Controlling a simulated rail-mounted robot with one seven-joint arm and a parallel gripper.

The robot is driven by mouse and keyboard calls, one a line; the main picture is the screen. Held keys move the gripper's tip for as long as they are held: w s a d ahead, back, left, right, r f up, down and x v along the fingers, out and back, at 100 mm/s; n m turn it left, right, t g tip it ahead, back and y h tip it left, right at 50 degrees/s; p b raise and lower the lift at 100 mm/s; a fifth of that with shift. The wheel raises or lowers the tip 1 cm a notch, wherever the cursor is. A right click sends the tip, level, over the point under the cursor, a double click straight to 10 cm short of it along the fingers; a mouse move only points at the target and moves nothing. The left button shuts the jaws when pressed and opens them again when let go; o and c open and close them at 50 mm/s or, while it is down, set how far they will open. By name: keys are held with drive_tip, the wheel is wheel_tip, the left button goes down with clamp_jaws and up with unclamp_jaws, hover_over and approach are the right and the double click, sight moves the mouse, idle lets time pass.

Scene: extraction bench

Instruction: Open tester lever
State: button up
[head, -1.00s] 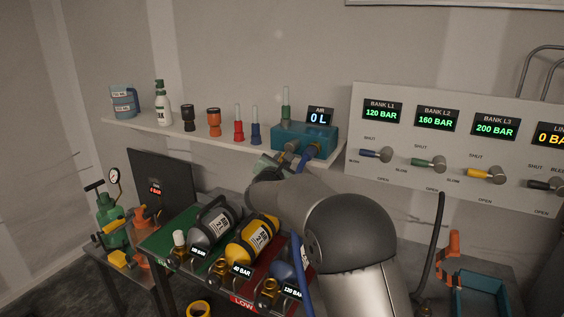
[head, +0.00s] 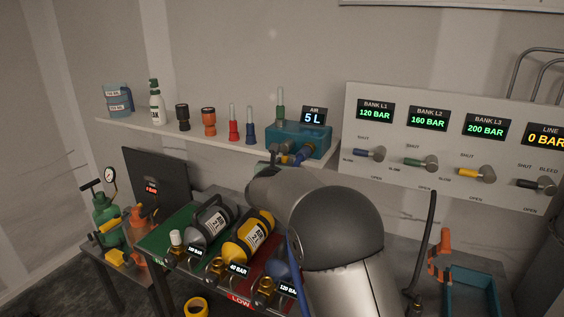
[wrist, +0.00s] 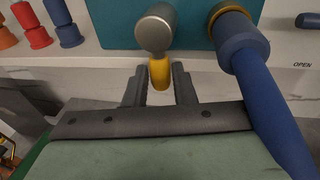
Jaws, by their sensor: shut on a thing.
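The tester is a teal box (head: 312,141) on the right part of the wall shelf, with an AIR display (head: 313,117) reading 5 L. In the wrist view its teal front (wrist: 115,22) fills the top. The tester lever has a grey round hub (wrist: 155,30) and a short yellow handle (wrist: 160,73) pointing down. My gripper (wrist: 159,80) is below the hub, its dark fingers on either side of the yellow handle's lower end, shut on it. In the head view my arm hides much of the gripper.
A blue hose with a brass collar (wrist: 228,20) joins the tester just right of my gripper. Coloured fittings (head: 233,131) stand on the shelf to the left. Cylinders (head: 250,237) lie on the bench below. A valve panel (head: 400,150) is at the right.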

idle(0.4)
drive_tip(key=o, duration=1)
drive_tip(key=shift+s, duration=0.15)
drive_tip(key=b+v, duration=0.4)
drive_tip(key=v, duration=1.3)
drive_tip(key=shift+s, duration=0.1)
